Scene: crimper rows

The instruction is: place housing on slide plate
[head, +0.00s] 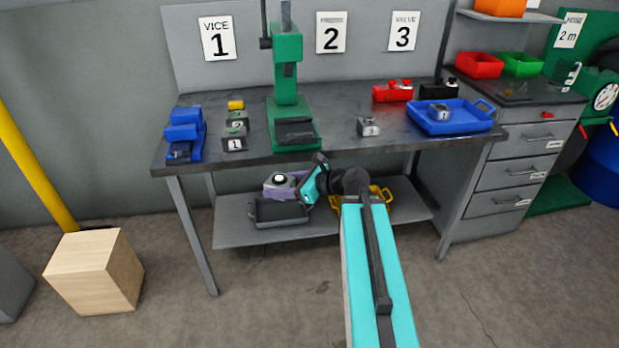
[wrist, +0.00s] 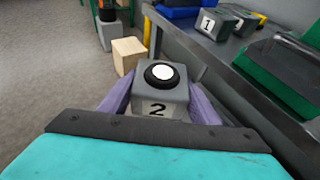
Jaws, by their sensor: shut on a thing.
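My gripper (head: 285,185) is in front of the bench, below the level of its top in the head view. In the wrist view its purple fingers are shut on a grey housing (wrist: 158,98) marked 2. The housing is upright, with a black ring and a white centre on top. The housing (head: 279,180) also shows small in the head view, above the lower shelf. A dark plate (head: 296,133) lies on the base of the green press (head: 287,70); I take it as the slide plate. It looks empty. The gripper and housing are apart from it.
On the bench (head: 340,150), a blue vice (head: 185,133) and grey numbered blocks (head: 235,138) stand left of the press. A grey block (head: 368,127) and a blue tray (head: 445,127) are to its right. A dark tray (head: 278,214) sits on the lower shelf.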

